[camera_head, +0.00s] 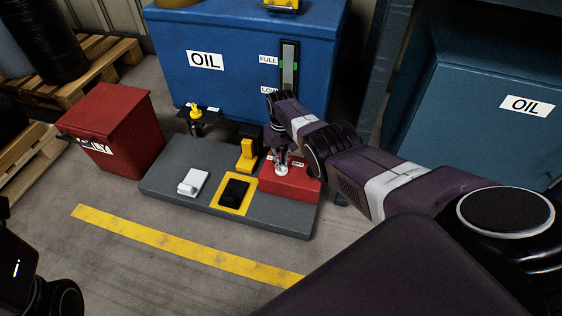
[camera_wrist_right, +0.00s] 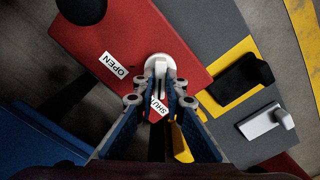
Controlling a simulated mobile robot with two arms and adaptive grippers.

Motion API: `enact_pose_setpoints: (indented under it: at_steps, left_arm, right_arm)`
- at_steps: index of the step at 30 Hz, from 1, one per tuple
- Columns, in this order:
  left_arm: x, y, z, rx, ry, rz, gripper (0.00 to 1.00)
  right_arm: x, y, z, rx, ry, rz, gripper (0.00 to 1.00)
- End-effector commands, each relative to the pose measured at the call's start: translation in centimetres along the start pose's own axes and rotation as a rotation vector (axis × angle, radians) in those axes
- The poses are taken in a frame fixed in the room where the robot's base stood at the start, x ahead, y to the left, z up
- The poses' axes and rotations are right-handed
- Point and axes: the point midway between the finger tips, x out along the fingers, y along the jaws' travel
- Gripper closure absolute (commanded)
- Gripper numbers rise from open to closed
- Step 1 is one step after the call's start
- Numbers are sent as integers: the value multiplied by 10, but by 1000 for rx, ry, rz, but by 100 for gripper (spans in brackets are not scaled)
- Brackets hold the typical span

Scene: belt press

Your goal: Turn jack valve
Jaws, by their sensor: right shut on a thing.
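The jack valve is a small white handle (camera_wrist_right: 160,66) on a red block (camera_head: 291,184). The block carries an OPEN label (camera_wrist_right: 113,65) and a SHUT label (camera_wrist_right: 158,106), partly hidden by the fingers. My right gripper (camera_wrist_right: 161,88) is above the block with its fingers on either side of the white handle, shut on it. The handle's lever lies between the fingers, on the side of the SHUT label. In the head view the white handle (camera_head: 281,170) shows just below the fingers.
The red block sits on a grey base (camera_head: 165,185) with a white switch (camera_head: 192,182), a black switch (camera_head: 235,193) on a yellow plate and a yellow lever (camera_head: 246,155). A blue oil tank (camera_head: 235,50) stands behind; a red bin (camera_head: 120,125) stands left. Floor in front is clear.

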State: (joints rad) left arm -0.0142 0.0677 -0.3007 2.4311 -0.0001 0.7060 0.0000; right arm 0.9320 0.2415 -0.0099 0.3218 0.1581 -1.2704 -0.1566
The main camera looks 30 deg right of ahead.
Motion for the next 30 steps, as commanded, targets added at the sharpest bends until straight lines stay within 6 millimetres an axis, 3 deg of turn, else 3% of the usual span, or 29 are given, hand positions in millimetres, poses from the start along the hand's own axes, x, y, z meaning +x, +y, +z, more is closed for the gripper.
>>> enact_pose_setpoints:
  at_steps: [15,16,20,30]
  left_arm:
    - [1,0,-1,1,4,1,60]
    - [1,0,-1,1,4,2,60]
    - [1,0,-1,1,4,2,60]
    - [3,0,-3,2,10,2,60]
  right_arm:
    - [1,0,1,-19,-3,0,100]
    - [1,0,1,-18,-2,0,86]
    - [0,0,1,-18,-2,0,72]
    - [-1,0,0,-17,1,0,72]
